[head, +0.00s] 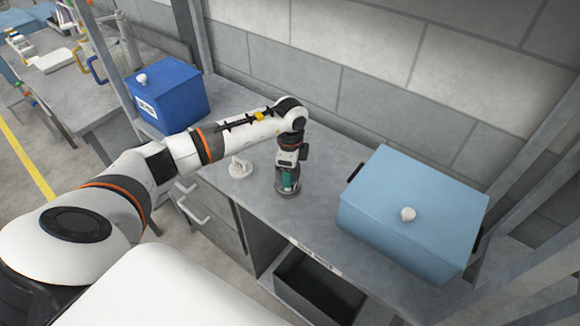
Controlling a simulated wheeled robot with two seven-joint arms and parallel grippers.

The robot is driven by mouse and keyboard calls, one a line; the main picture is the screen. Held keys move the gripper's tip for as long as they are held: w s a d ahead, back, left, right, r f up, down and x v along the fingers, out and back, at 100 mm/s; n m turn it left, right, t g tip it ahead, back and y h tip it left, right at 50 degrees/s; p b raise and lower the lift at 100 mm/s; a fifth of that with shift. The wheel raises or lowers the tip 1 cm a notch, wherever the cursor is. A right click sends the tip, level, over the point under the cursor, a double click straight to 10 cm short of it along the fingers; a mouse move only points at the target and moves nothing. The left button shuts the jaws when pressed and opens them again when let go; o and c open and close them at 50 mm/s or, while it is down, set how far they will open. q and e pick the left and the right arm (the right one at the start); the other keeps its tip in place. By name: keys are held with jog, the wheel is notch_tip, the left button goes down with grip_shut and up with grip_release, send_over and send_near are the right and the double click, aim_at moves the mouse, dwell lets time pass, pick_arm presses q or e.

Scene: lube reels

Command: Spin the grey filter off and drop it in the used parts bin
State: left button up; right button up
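My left arm reaches in from the left over the grey bench (330,215). My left gripper (288,178) points down at a small round grey part with a teal piece above it. The grey part (287,190), which looks like the grey filter, stands on the bench top. The gripper covers its upper side, so I cannot tell whether the fingers are shut on it. A dark open bin (318,292) is below the bench's front edge, under a small label too small to read surely; its visible inside looks empty. My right gripper is not in view.
A white knobbed part (240,167) stands just left of the gripper. A large light blue lidded box (400,210) fills the bench's right. A dark blue lidded box (175,97) stands at the back left. A block wall (390,110) closes the back.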

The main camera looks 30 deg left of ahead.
pick_arm(q)
jog(key=shift+r+n+p, duration=0.1)
jog(key=shift+n+p, duration=0.75)
jog(key=shift+n, duration=0.35)
jog(key=shift+w+a+r, duration=0.1)
jog(key=shift+w+r, duration=0.05)
jog(key=shift+r, duration=0.05)
jog(key=shift+r+p, duration=2.55)
jog(key=shift+r, duration=0.45)
